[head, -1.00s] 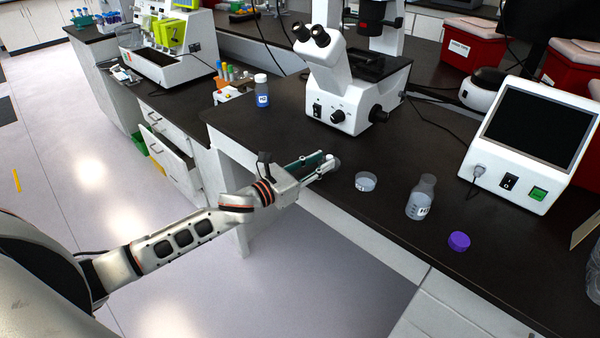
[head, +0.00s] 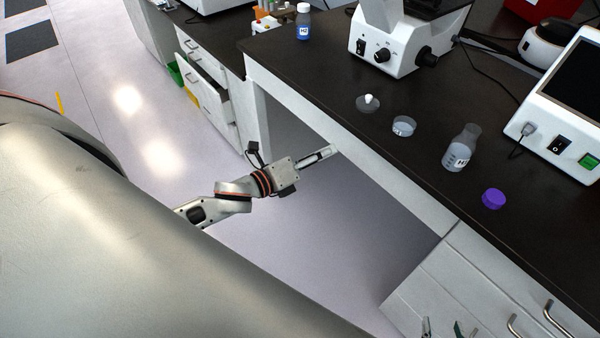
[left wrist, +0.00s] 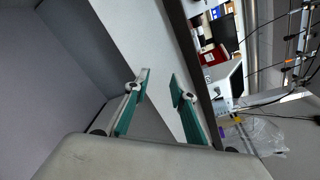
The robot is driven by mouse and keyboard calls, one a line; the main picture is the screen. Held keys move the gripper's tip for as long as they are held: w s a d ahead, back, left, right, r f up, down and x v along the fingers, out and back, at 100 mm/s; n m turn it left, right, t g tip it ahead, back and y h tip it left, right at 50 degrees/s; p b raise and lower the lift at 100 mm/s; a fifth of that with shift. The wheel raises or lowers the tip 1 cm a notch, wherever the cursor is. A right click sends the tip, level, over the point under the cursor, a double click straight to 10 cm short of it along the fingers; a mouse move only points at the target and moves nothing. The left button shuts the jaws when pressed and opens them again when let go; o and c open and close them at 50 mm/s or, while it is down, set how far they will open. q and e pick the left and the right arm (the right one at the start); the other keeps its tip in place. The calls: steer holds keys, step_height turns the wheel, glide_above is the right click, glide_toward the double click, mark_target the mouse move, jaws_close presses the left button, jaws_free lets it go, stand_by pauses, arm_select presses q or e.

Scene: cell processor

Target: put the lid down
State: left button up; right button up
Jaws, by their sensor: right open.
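The lid (head: 369,104), a clear disc with a white knob on top, lies flat on the dark bench near its front edge. My left gripper (head: 326,153) is in front of the bench edge, lower left of the lid and apart from it. In the left wrist view, its two green-padded fingers (left wrist: 160,90) are spread with nothing between them. My right gripper (head: 446,328) shows only its fingertips at the bottom edge of the head view, apart and empty. An open clear dish (head: 403,127) stands right of the lid.
A clear bottle (head: 460,152) and a purple cap (head: 493,199) stand right of the dish. A microscope (head: 395,42) stands behind, with a blue-labelled bottle (head: 303,22) to its left. A white device (head: 565,110) is at right.

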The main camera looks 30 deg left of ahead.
arm_select(q)
steer(key=s+d+f+n+g+y, duration=0.1)
steer(key=s+d+f+n+g, duration=0.1)
steer(key=s+f+n, duration=0.7)
steer(key=s+d+f+n+g+y, duration=0.2)
steer(key=s+f+n, duration=0.7)
steer(key=n, duration=0.7)
steer(key=shift+s+f+g, duration=0.3)
steer(key=shift+s+f, duration=0.05)
steer(key=shift+f, duration=0.05)
